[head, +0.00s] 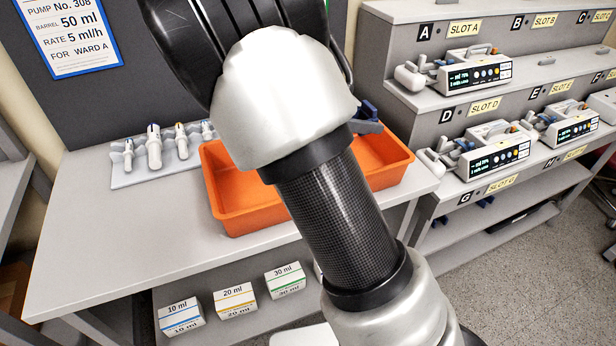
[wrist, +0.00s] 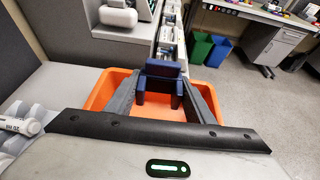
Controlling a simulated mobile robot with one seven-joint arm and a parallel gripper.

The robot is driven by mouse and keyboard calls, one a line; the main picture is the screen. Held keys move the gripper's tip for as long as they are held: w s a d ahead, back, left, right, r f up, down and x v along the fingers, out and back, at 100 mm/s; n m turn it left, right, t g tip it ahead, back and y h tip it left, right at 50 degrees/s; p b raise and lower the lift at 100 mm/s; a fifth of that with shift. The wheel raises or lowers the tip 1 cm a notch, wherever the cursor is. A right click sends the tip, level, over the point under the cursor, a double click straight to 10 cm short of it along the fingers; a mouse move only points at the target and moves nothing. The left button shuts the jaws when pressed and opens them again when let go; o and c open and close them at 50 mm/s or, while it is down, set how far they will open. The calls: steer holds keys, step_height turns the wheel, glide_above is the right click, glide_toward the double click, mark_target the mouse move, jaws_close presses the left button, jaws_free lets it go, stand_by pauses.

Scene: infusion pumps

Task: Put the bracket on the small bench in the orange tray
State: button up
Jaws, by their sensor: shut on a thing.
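The dark blue bracket (wrist: 163,70) is held between the two grey fingers of my gripper (wrist: 162,88), in the wrist view. The orange tray (head: 240,221) stands on the small bench, and its interior shows below and around the bracket in the wrist view (wrist: 101,92). In the head view my arm hides most of my gripper; a bit of the blue bracket (head: 368,110) shows at the tray's back right. The bracket appears over the tray; I cannot tell whether it touches the tray floor.
A grey rack of syringes (head: 150,170) lies left of the tray on the bench top (head: 95,235). Small labelled boxes (head: 235,299) sit on the shelf below. A stepped shelf with several pumps (head: 475,74) stands to the right. The bench's front left is clear.

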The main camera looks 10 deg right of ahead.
step_height(320, 180, down, 10)
steer(key=shift+s+f+b, duration=0.1)
steer(key=shift+s+b, duration=0.05)
steer(key=shift+b, duration=1.1)
steer(key=shift+f, duration=0.1)
steer(key=o, duration=1.1)
steer(key=shift+o, duration=0.2)
steer(key=shift+a+r, duration=0.25)
steer(key=shift+r, duration=0.05)
steer(key=p+v, duration=0.2)
steer(key=v, duration=0.9)
steer(key=shift+a+r+p, duration=0.15)
steer(key=shift+a+p, duration=0.1)
steer(key=shift+p, duration=0.05)
